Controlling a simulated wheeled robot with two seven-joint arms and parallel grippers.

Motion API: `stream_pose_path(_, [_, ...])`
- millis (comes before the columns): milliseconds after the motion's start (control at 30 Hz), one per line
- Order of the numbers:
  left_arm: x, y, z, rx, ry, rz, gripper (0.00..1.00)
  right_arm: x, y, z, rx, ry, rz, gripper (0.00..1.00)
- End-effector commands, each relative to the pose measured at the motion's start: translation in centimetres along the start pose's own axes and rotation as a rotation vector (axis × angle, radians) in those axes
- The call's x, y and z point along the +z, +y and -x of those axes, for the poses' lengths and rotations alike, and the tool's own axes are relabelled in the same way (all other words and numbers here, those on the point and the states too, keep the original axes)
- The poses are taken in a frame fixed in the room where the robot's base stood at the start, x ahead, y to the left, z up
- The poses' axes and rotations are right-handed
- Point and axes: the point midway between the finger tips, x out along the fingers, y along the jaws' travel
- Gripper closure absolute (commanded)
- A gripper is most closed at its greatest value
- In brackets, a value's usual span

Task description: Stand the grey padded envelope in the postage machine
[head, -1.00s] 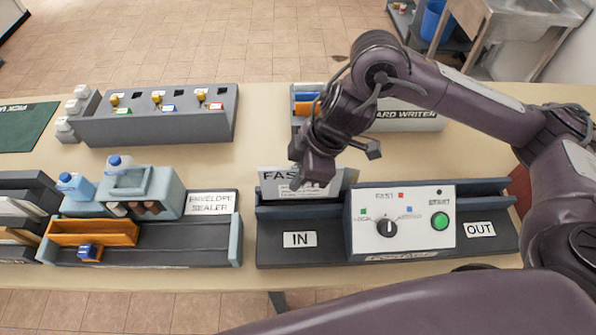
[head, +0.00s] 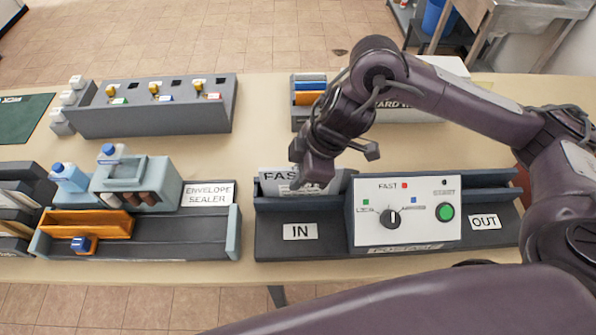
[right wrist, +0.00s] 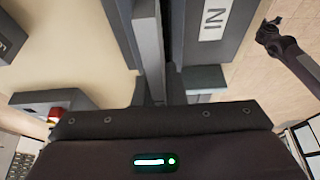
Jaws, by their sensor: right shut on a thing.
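The grey padded envelope (head: 275,184), with a white label reading "FAS…", stands upright behind the front wall on the IN side of the postage machine (head: 310,247). Its lower part is hidden by that wall. My right gripper (head: 313,180) is shut on its upper edge from above. In the right wrist view the envelope (right wrist: 148,45) shows as a thin grey slab alongside the dark channel wall by the IN label. Whether it touches the channel floor cannot be seen. A dark gripper shape (right wrist: 269,36), apparently my left gripper, hangs over the floor; its jaws are unclear.
The machine's control panel (head: 407,213) with a knob and green button stands right of the envelope. The envelope sealer (head: 150,238) is to the left. The card writer (head: 398,112) and a stamp rack (head: 150,115) stand behind. Bare table lies between them.

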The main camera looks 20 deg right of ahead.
Motion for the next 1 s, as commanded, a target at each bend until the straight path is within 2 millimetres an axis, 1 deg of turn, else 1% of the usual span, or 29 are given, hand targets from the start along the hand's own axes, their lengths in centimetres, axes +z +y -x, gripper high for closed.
stream_pose_path(33, [0.06, 0.01, -0.48, 0.000, 0.000, 0.000, 0.64, 0.26, 0.00, -0.57, 0.000, 0.000, -0.001, 1.00])
stream_pose_path(100, [0.08, 0.01, -0.65, 0.000, 0.000, 0.000, 0.64, 0.38, 0.02, -0.84, 0.001, 0.000, -0.001, 1.00])
stream_pose_path(367, [0.08, 0.02, -0.59, 0.000, 0.000, -0.001, 0.64, 0.39, 0.01, -0.87, 0.001, -0.001, -0.001, 1.00])
stream_pose_path(400, [0.08, 0.02, -0.59, 0.000, 0.000, -0.001, 0.64, 0.39, 0.01, -0.87, 0.000, -0.001, -0.001, 0.84])
stream_pose_path(567, [0.07, 0.02, -0.60, 0.000, 0.000, -0.001, 0.64, 0.40, 0.05, -0.87, 0.001, -0.001, -0.001, 0.64])
stream_pose_path(1000, [0.06, 0.03, -0.59, 0.000, 0.000, -0.001, 0.64, 0.38, 0.30, -0.78, 0.009, 0.000, -0.004, 0.64])
